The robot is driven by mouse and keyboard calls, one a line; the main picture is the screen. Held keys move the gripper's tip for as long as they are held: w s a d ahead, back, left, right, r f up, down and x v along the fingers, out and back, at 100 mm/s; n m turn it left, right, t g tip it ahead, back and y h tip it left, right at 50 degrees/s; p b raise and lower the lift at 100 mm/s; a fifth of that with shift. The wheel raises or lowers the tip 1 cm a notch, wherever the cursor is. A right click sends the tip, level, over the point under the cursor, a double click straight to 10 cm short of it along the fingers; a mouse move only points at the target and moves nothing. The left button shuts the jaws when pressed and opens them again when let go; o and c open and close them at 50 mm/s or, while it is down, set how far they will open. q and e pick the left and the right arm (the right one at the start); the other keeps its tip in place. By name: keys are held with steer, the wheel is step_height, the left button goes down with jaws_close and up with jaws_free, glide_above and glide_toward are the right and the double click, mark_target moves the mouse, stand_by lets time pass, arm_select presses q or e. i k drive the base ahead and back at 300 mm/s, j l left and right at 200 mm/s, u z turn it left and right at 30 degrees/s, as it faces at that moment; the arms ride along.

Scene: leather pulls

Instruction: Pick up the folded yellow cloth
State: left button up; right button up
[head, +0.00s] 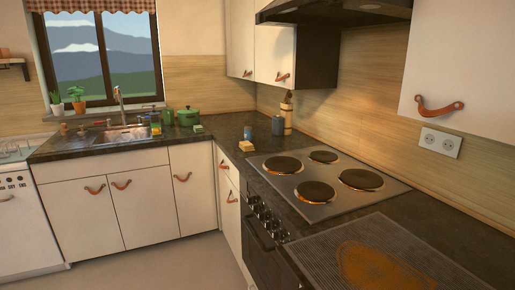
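A small yellow block-like thing (246,146), which looks like the folded yellow cloth, lies on the dark worktop left of the hob, near the front edge at the inner corner. It is too small in the head view to make out its folds. Nothing covers it. Neither of my grippers shows in the head view.
The hob (298,190) with its dark plates is right of the cloth. A dark blue canister (278,125), a wooden utensil holder (288,117) and a small blue cup (247,132) stand behind it. A green-and-yellow sponge (198,129), a green pot (188,117) and the sink (122,135) are farther left.

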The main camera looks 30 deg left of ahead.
mark_target(246, 146)
steer(key=i+j+z, duration=0.1)
steer(key=j+z, duration=0.15)
steer(key=z, duration=0.15)
steer(key=j+z, duration=0.25)
steer(key=z, duration=0.2)
steer(key=j+z, duration=0.35)
steer(key=j, duration=0.5)
steer(key=j+z, duration=0.1)
steer(key=j, duration=0.35)
steer(key=k+j+z, duration=0.1)
steer(key=j, duration=0.3)
steer(key=k+j+z, duration=0.1)
steer(key=j, duration=0.3)
steer(key=k+j, duration=0.1)
steer(key=j, duration=0.35)
steer(key=k+j, duration=0.1)
steer(key=j, duration=0.75)
steer(key=k+j+z, duration=0.1)
steer(key=j, duration=0.35)
steer(key=k+j, duration=0.1)
steer(key=j, duration=0.3)
